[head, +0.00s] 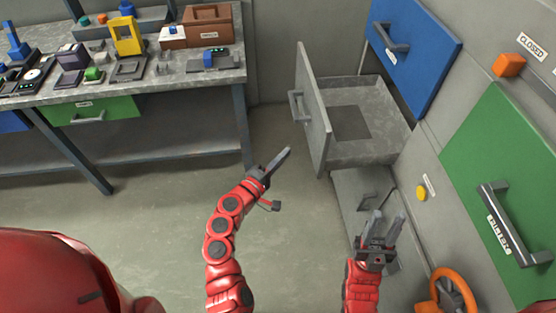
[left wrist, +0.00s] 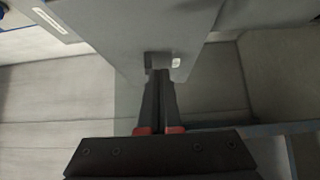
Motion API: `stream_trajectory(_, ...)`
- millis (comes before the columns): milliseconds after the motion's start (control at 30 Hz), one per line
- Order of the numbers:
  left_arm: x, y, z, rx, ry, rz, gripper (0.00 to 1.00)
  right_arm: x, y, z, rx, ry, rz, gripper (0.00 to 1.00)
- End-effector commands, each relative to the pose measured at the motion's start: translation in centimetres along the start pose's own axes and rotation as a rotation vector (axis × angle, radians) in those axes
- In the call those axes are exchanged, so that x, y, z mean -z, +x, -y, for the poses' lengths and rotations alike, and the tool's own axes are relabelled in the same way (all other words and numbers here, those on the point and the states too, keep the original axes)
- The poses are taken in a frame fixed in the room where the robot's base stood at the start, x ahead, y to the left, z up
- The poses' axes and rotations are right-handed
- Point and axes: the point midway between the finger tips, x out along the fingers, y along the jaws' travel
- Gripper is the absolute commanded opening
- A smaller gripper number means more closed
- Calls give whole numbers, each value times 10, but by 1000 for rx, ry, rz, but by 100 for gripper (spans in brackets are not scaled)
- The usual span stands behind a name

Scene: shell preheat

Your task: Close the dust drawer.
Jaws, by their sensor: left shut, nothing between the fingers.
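The grey dust drawer (head: 375,152) stands pulled out from the grey cabinet, its box open at the top. Its front panel (head: 315,115) faces left and carries a grey handle (head: 297,107). My left gripper (head: 286,153) is shut and empty, to the left of the panel and below the handle in the head view. In the left wrist view its closed fingers (left wrist: 161,75) point at a grey panel (left wrist: 150,30), with the tips over a small dark part; contact cannot be told. My right gripper (head: 387,217) is open and empty, in front of the cabinet below the drawer.
A blue door (head: 420,45) and a green door (head: 500,190) with handles are on the cabinet. An orange wheel (head: 452,292) and yellow button (head: 421,192) are at lower right. A workbench (head: 170,82) with several items stands at left. The floor (head: 150,215) between is clear.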

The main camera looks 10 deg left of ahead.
Motion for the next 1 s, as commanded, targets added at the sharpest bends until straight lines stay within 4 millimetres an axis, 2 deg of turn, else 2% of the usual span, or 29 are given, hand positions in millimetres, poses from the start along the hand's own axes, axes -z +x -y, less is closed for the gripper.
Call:
stream_trajectory(33,-1,13,-5,-4,3,7,0,1,4,0,0,0,0,38)
stream_trajectory(200,-1,48,-2,-1,1,6,0,1,8,0,0,0,0,38)
stream_trajectory(400,-21,68,-1,0,0,4,0,2,14,-1,0,0,0,38)
stream_trajectory(600,-27,76,-1,-1,2,-2,0,3,15,-1,0,0,0,38)
stream_trajectory(1000,-29,77,0,-1,2,-1,0,2,14,-1,0,0,0,38)
